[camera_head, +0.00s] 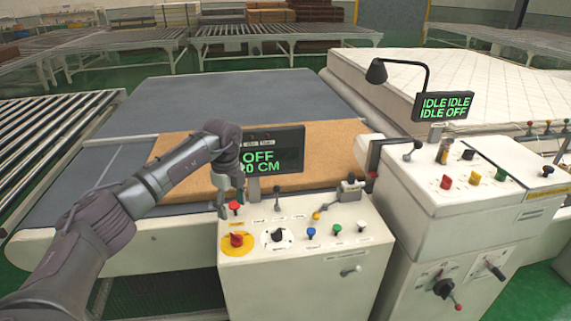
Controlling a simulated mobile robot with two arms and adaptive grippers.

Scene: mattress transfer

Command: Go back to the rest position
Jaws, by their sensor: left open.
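My left gripper (221,203) hangs from my dark grey left arm, which comes in from the left. It points down at the left rear edge of the nearer control box (305,272), close to a red knob. It is open, and I see nothing held in it; its fingers are small and hard to make out. The arm partly hides a display (277,150) on this box, which reads "OFF" and a centimetre value. My right gripper does not show.
A second control box (450,205) with coloured buttons stands at the right, its display (443,106) reading "IDLE". Behind are a brown foam slab (335,135) on a grey conveyor (230,95), a white mattress (480,85), and a roller conveyor (50,125) at left.

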